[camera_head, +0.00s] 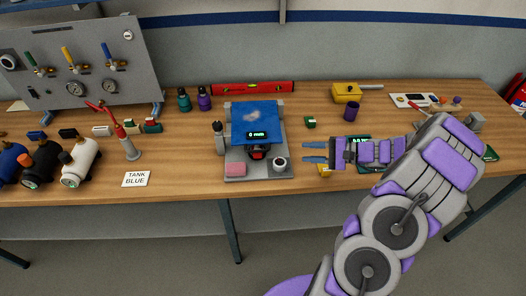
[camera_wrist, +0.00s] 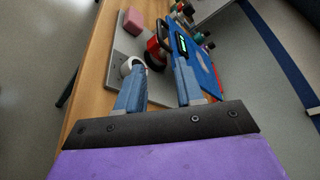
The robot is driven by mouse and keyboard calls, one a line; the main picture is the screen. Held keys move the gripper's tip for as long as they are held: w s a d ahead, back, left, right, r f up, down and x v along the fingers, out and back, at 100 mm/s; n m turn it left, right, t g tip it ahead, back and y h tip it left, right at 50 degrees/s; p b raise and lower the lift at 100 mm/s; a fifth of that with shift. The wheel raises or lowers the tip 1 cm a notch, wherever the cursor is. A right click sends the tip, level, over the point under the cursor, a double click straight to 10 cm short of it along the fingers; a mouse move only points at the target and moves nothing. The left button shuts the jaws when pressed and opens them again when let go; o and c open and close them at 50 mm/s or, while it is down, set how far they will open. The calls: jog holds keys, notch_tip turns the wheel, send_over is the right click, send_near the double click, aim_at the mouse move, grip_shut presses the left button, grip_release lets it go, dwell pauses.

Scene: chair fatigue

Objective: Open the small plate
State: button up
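A blue plate (camera_head: 256,115) with a pale patch stands tilted on a grey base (camera_head: 238,171). I cannot tell for sure that it is the small plate. A black display (camera_head: 257,134) reading "0 mm" sits at its front edge, with a red and black part (camera_head: 258,153) below it. My gripper (camera_head: 314,152) is open and empty, to the right of the base, its fingers pointing left toward it. In the wrist view, the blue plate (camera_wrist: 207,82) and the red part (camera_wrist: 153,52) lie beyond the open fingers of my gripper (camera_wrist: 158,72). The fingers appear apart from the plate.
A pink block (camera_head: 235,169) and a white cup (camera_head: 280,163) are at the base's front. A small green box (camera_head: 310,122) and purple cup (camera_head: 352,111) stand right of it. A gauge panel (camera_head: 80,62) and cylinders (camera_head: 80,165) are left. The table front near the "TANK BLUE" card (camera_head: 136,179) is mostly clear.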

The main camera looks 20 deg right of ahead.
aim_at(263, 151)
jog(key=b+x, duration=0.3)
jog(key=x, duration=1.3)
jog(key=shift+w+a, duration=0.1)
jog(key=shift+a, duration=0.15)
jog(key=shift+c, duration=0.3)
grip_shut()
